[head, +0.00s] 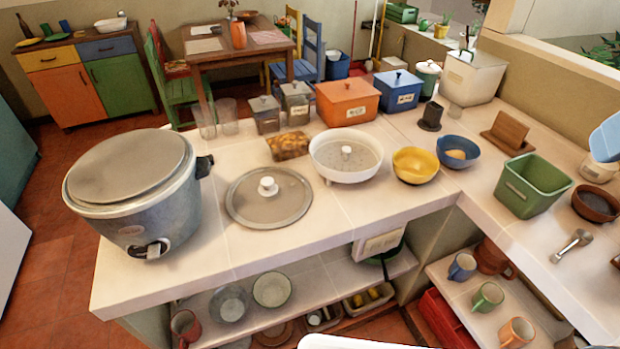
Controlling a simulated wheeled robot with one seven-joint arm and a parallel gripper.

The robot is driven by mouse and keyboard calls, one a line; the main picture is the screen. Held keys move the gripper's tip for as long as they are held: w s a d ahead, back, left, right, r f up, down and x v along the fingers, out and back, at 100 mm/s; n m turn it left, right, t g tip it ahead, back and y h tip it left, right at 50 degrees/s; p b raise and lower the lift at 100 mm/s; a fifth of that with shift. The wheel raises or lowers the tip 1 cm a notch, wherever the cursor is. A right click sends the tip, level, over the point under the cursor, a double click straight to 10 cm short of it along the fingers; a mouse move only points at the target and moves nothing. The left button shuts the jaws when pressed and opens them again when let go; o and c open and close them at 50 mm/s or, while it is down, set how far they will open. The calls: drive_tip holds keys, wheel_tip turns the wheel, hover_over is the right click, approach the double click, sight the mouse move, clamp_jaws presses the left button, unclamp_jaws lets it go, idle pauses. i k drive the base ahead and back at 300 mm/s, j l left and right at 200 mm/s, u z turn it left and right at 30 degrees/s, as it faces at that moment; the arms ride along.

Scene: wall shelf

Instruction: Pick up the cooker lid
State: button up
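The cooker lid (245,207) is a round grey disc with a white knob (268,187) at its middle. It lies flat on the pale counter, knob up. A large grey cooker (140,215) stands to its left at the counter's end, its wide top covered by a flat grey-brown disc (130,165). A white round dish (345,170) with a knob in it stands close to the lid's right.
A patterned block (289,146) lies behind the lid, and canisters and an orange box (347,103) stand farther back. Yellow (415,165) and blue (457,152) bowls are to the right. The counter (270,250) in front of the lid is clear. A lower shelf holds bowls.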

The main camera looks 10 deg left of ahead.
sight(270, 196)
drive_tip(key=j+u, duration=0.15)
drive_tip(key=u, duration=0.85)
drive_tip(key=i+j, duration=0.15)
drive_tip(key=j, duration=0.2)
drive_tip(key=i+j, duration=0.15)
drive_tip(key=j, duration=0.2)
drive_tip(key=i+j, duration=0.15)
drive_tip(key=j, duration=0.25)
drive_tip(key=i+j, duration=0.15)
drive_tip(key=j, duration=0.2)
